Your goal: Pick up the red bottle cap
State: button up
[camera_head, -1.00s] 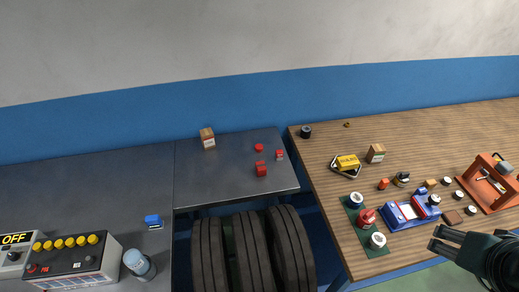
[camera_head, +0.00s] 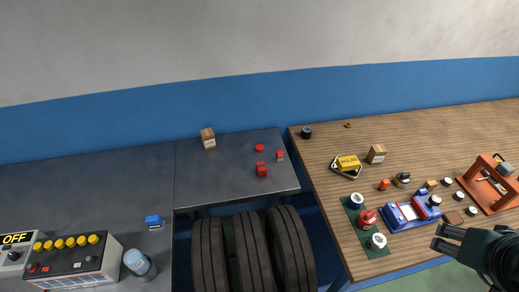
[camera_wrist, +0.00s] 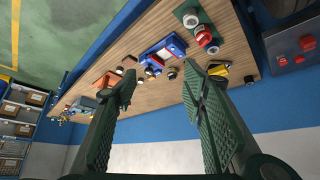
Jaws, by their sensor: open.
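Several small red items lie on the dark metal bench at the centre of the head view. A round, flat red piece (camera_head: 259,148) at the back looks most like the bottle cap. A small red item with a pale face (camera_head: 280,155) lies to its right, and a larger red block (camera_head: 262,170) lies in front. My gripper (camera_head: 436,238) is at the lower right, far from them, off the front edge of the wooden bench. In the wrist view my gripper (camera_wrist: 160,72) has its green fingers wide apart with nothing between them. Red items (camera_wrist: 306,43) also show at that view's right edge.
The wooden bench (camera_head: 330,205) holds a blue device (camera_head: 405,213), a yellow box (camera_head: 347,162), an orange press (camera_head: 490,185) and several small parts. A cardboard box (camera_head: 208,138) stands left of the red items. Tyres (camera_head: 250,250) sit below the metal bench's front edge.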

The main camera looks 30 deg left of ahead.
jog(key=w+a+r+n+g+y, duration=0.1)
jog(key=w+a+r+n, duration=0.2)
jog(key=w+a, duration=0.45)
jog(key=w+a+r+n+g, duration=0.1)
jog(key=w+a+r+n, duration=0.2)
jog(key=w+a, duration=0.45)
jog(key=w+a+f+n+g, duration=0.1)
jog(key=w+a+f+n, duration=0.15)
jog(key=w+a, duration=0.5)
jog(key=w+a+f+n+g, duration=0.1)
jog(key=w+a+f+n, duration=0.15)
jog(key=w+a, duration=0.5)
jog(key=a+f+n+g, duration=0.1)
jog(key=a+f+n, duration=0.2)
jog(key=a+f, duration=0.5)
jog(key=a+f+n, duration=0.3)
jog(key=a+f, duration=0.6)
jog(key=a, duration=1.1)
jog(key=a+f+n+g+h+b, duration=0.1)
jog(key=a+f+n, duration=0.2)
jog(key=a+f, duration=0.5)
jog(key=shift+w+a+f+g, duration=0.1)
jog(key=shift+a+g, duration=0.05)
jog(key=shift+a, duration=1.4)
jog(key=shift+a+f+g, duration=0.1)
jog(key=shift+a+g, duration=0.05)
jog(key=shift+a, duration=1.4)
jog(key=shift+a+f+n, duration=0.25)
jog(key=shift+n, duration=0.05)
